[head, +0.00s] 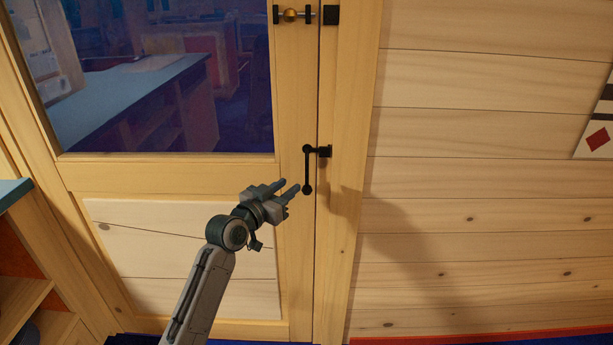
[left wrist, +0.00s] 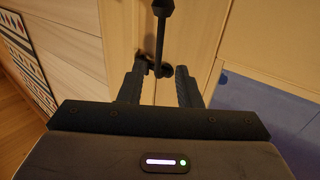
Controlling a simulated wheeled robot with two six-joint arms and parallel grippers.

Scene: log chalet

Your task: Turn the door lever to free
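The black door lever (head: 307,171) hangs straight down on the edge of a pale wooden door (head: 170,178), with its pivot at the top and a round knob at its lower end. A black catch (head: 325,151) sits beside the pivot on the frame side. My left gripper (head: 291,186) is open, just left of the lever's lower end. In the left wrist view the lever (left wrist: 160,40) shows in line with the gap between the two spread fingers (left wrist: 160,78). No contact with either finger is visible. My right gripper is not in view.
A sliding bolt with a brass knob (head: 291,15) is higher on the door, with a black keeper (head: 331,15) on the frame. A plank wall (head: 480,170) is at the right. A shelf unit (head: 30,270) stands at the lower left. The door's window (head: 170,80) shows a dim room.

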